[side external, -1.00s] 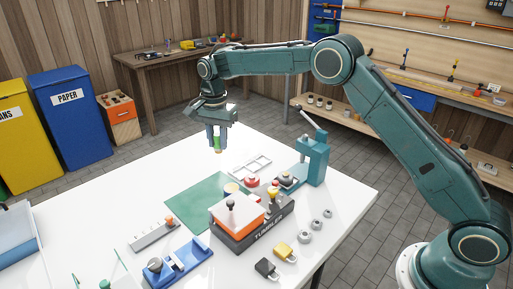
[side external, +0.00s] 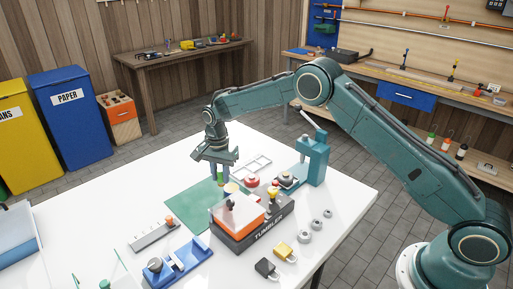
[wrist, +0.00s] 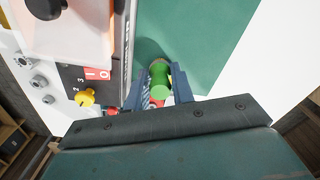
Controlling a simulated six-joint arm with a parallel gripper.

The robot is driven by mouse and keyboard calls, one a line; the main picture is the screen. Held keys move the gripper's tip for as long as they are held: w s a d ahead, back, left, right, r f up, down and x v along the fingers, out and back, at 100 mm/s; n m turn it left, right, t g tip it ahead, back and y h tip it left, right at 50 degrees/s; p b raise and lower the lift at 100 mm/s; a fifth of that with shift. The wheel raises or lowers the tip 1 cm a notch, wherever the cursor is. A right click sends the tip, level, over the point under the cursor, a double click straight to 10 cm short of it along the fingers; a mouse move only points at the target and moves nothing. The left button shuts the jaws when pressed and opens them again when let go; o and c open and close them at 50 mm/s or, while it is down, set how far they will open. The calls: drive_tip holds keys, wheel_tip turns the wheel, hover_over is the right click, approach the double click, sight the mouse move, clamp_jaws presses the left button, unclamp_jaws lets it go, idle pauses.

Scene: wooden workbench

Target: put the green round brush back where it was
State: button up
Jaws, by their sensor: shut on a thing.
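The green round brush (wrist: 160,78) is between the two fingers of my gripper (wrist: 158,90) in the wrist view. My gripper is shut on it. In the side view my gripper (side external: 219,188) points down over the green mat (side external: 190,208), close beside the tumbler machine (side external: 262,224). A small green part of the brush (side external: 221,180) shows between the fingers there. The brush's lower end is hard to make out, so I cannot tell whether it touches anything below. A tan round thing (side external: 231,188) stands just right of the fingers, partly hidden.
The tumbler with its orange and clear top stands right of my gripper. A pale divided tray (side external: 252,167) and a teal press (side external: 313,160) are behind it. A blue fixture (side external: 180,260), a grey strip (side external: 154,235) and padlocks (side external: 284,252) lie in front.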

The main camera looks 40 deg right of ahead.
sight(221, 177)
drive_tip(key=shift+f, duration=1.7)
drive_tip(key=shift+f, duration=2.15)
drive_tip(key=shift+f, duration=0.15)
drive_tip(key=o, duration=1)
wheel_tip(221, 177, up, 11)
drive_tip(key=shift+f, duration=0.15)
drive_tip(key=shift+r, duration=0.85)
